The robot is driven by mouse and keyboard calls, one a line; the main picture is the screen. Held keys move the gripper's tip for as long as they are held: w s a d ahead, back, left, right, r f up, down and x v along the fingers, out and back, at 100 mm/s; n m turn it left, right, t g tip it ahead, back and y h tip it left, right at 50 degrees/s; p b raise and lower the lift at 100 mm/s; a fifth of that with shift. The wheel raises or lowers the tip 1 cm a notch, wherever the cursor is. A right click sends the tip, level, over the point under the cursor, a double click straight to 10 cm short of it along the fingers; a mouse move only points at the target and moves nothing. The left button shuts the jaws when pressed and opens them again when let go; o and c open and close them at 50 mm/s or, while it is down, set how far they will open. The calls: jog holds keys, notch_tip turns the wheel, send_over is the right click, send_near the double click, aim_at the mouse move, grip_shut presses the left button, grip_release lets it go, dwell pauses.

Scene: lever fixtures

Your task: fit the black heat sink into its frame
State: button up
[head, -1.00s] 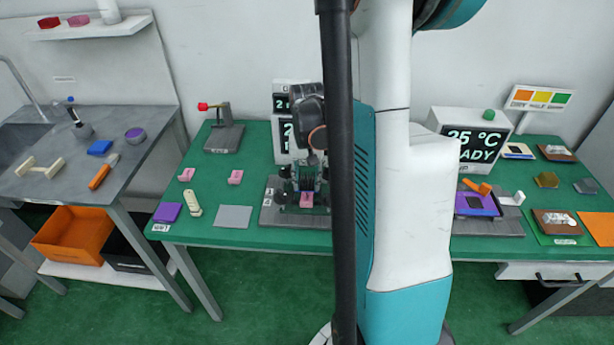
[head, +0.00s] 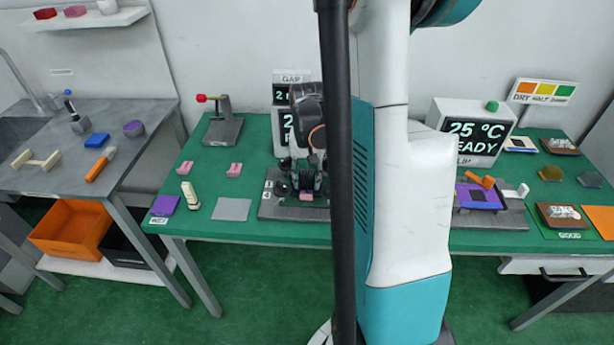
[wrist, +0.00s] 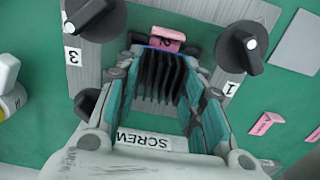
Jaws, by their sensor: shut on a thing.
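The black finned heat sink (wrist: 157,80) is between the fingers of my gripper (wrist: 162,65) in the wrist view. My gripper is shut on it, over the grey fixture plate (wrist: 88,65). A pink block marked 2 (wrist: 166,38) lies just beyond the fins. Black knobs stand on both sides, a left knob (wrist: 95,18) by label 3 and a right knob (wrist: 238,50) by label 1. In the head view my gripper (head: 306,184) is low over the plate (head: 272,208). The frame's seat and the heat sink's underside are hidden, so I cannot tell if it is seated.
Two loose pink blocks (head: 185,167) (head: 234,169), a cream lever (head: 190,194) and a grey pad (head: 232,209) lie left of the plate. A red-tipped lever fixture (head: 222,128) stands behind them. My arm hides the table's middle.

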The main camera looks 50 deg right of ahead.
jog(key=shift+f+b, duration=0.7)
jog(key=shift+f, duration=0.2)
dwell(0.4)
jog(key=o, duration=1.1)
notch_tip(320, 180, up, 12)
jog(key=shift+r, duration=0.1)
dwell(0.6)
